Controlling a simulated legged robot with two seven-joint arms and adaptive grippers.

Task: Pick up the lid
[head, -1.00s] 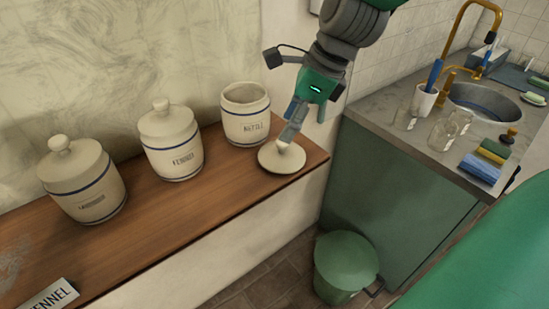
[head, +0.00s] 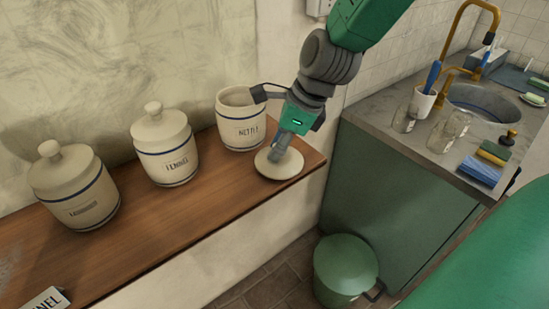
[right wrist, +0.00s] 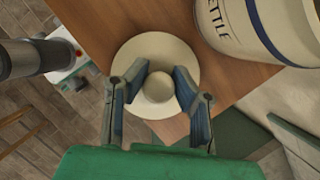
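The round cream lid (head: 268,170) lies flat at the right end of the wooden shelf. In the right wrist view the lid (right wrist: 187,50) shows from above with its round knob (right wrist: 158,87) in the middle. My right gripper (head: 280,152) points down over the lid. In the right wrist view its fingers (right wrist: 160,80) stand on both sides of the knob, spread apart, with what looks like a small gap. The lidless NETTLE jar (head: 242,125) stands behind the lid; it also shows in the right wrist view (right wrist: 270,25). My left gripper is not in view.
Two lidded jars (head: 165,150) (head: 75,190) stand further left on the wooden shelf (head: 190,225). A name card (head: 42,302) lies at the lower left. A green bin (head: 345,265) stands on the floor. The sink counter (head: 400,145) at right holds glass jars and sponges.

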